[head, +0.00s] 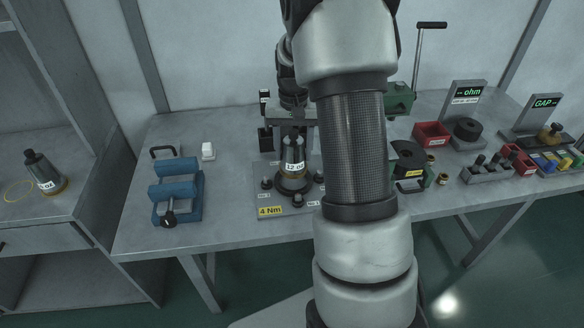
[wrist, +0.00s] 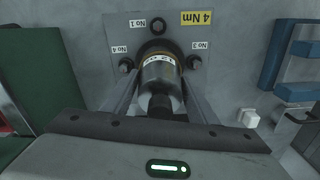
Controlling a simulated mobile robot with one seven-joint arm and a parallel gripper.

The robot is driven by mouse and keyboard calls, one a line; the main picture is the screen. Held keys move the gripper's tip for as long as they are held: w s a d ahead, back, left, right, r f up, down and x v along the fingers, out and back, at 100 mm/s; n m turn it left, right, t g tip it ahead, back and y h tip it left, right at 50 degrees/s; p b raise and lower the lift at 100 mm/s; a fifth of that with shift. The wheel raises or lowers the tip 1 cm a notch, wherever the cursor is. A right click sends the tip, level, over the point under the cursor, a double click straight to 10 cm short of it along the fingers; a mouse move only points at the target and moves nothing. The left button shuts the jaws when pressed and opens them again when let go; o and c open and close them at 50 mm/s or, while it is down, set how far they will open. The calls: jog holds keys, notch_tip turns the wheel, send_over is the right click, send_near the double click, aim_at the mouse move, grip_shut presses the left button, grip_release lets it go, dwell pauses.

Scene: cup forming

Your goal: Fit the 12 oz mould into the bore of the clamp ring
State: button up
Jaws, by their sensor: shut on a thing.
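The 12 oz mould (head: 294,157) is a metal cylinder with a white "12 oz" label, upright over the dark clamp ring (head: 294,187) on the base plate. My gripper (head: 293,138) is shut on the mould from above. In the wrist view, its two fingers lie on either side of the mould (wrist: 159,71), and the ring (wrist: 155,46) shows behind the mould's lower end. The mould's foot meets or overlaps the ring's bore; I cannot tell how deep it sits. The mould hides most of the bore.
The base plate (head: 265,201) has several bolts with number labels and a yellow "4 Nm" tag. A blue vice (head: 176,190) stands left, and a white block (head: 208,151) behind it. Another mould (head: 45,172) is on the left shelf. Red bins (head: 432,134) and fixtures crowd the right.

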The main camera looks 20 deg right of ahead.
aim_at(293, 165)
jog(key=shift+f, duration=2.65)
jog(key=shift+f+b, duration=0.15)
jog(key=shift+b, duration=0.2)
jog(key=o, duration=1.6)
